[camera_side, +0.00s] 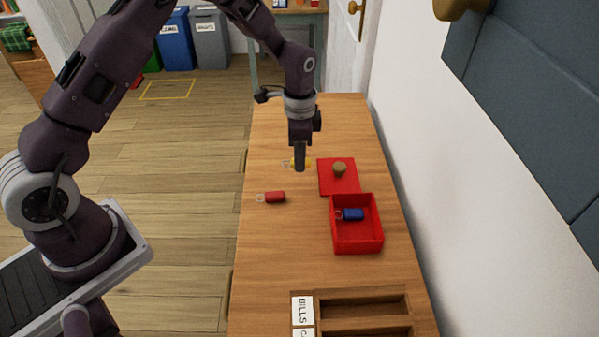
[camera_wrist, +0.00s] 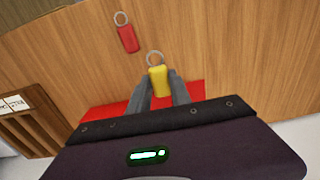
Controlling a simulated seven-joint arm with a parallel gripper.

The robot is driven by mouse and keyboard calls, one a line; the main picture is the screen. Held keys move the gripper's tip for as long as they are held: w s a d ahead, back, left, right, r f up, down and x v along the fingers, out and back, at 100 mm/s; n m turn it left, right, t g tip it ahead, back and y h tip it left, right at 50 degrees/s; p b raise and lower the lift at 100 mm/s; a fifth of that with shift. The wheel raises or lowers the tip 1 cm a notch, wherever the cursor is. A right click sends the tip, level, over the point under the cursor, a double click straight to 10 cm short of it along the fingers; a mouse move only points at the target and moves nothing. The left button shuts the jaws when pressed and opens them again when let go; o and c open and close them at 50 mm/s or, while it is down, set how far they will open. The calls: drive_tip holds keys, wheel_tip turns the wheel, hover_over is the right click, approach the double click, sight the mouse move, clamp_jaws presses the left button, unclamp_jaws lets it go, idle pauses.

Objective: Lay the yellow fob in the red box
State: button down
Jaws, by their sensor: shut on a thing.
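The yellow fob (camera_wrist: 158,80), with a metal ring, is between the two fingers of my gripper (camera_wrist: 160,92) in the wrist view. My gripper is shut on it. In the side view the yellow fob (camera_side: 307,162) shows partly behind my gripper (camera_side: 300,166), over the wooden table; its exact height above the table I cannot tell. The open red box (camera_side: 358,246) stands nearer the camera and to the right of my gripper. A blue fob (camera_side: 352,214) with a ring lies inside it.
A red fob (camera_side: 275,197) lies on the table left of the box. The red lid (camera_side: 335,187) with a round knob (camera_side: 339,169) lies behind the box. A wooden sorter (camera_side: 362,308) with a BILLS label stands at the near end. A white wall (camera_side: 450,190) borders the table's right.

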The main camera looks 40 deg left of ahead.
drive_tip(key=r, duration=0.3)
drive_tip(key=shift+d, duration=0.35)
drive_tip(key=s+d+r, duration=0.2)
drive_tip(key=d+r, duration=0.1)
drive_tip(key=d, duration=0.7)
drive_tip(key=s+d+r, duration=0.2)
drive_tip(key=d+r, duration=0.2)
drive_tip(key=d, duration=0.5)
drive_tip(key=f, duration=1)
drive_tip(key=shift+d, duration=0.2)
drive_tip(key=shift+f, duration=0.1)
drive_tip(key=shift+f, duration=0.5)
drive_tip(key=c, duration=1.2)
unclamp_jaws()
